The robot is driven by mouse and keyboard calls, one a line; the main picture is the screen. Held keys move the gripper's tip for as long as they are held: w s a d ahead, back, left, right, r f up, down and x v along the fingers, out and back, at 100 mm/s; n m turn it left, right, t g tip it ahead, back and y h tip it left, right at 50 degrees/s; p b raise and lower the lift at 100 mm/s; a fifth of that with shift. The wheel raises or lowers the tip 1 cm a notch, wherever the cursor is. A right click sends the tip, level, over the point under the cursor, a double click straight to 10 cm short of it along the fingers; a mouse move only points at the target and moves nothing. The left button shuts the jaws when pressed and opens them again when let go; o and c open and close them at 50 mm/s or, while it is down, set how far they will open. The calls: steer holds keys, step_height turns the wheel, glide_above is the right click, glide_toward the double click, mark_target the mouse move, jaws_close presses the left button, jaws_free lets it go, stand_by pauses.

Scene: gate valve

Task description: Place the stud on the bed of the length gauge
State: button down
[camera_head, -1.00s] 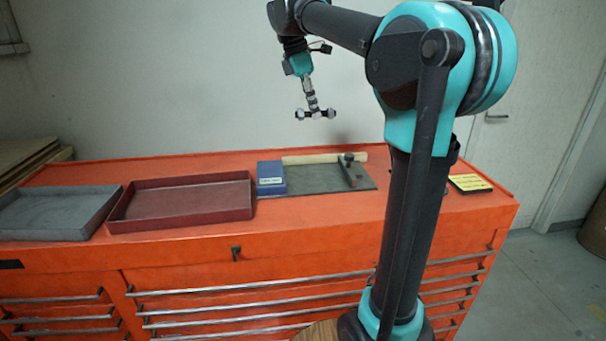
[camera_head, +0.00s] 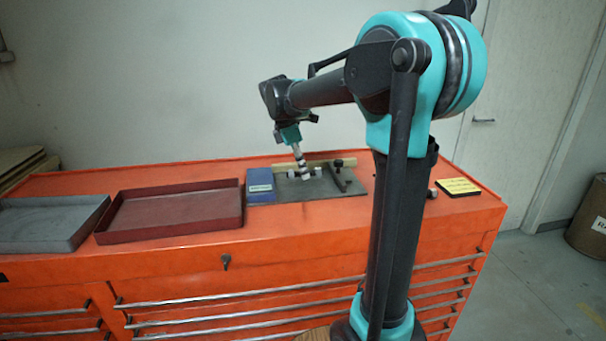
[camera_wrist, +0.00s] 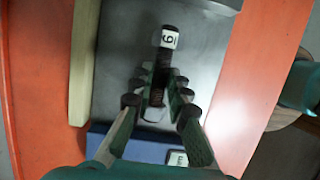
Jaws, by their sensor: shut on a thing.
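The length gauge has a grey bed (camera_head: 340,192), a blue block (camera_head: 260,185) at its left end and a pale fence (camera_head: 327,163) along the back. My gripper (camera_head: 304,175) points down over the bed. In the wrist view my gripper (camera_wrist: 160,96) is shut on a dark stud (camera_wrist: 161,71) with a white numbered band. The stud lies along the fence direction, apart from the fence (camera_wrist: 84,62). I cannot tell whether it touches the bed (camera_wrist: 121,55).
An empty dark red tray (camera_head: 170,222) and a grey tray (camera_head: 40,240) stand to the left on the orange cabinet (camera_head: 285,222). A yellow-and-black sign (camera_head: 459,187) and a small light-ended object (camera_head: 432,192) lie at the right. A barrel (camera_head: 590,220) stands on the floor.

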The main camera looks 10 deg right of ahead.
steer(key=shift+f, duration=0.8)
steer(key=c, duration=1.5)
jaws_free()
steer(key=shift+f, duration=0.1)
steer(key=v, duration=1.2)
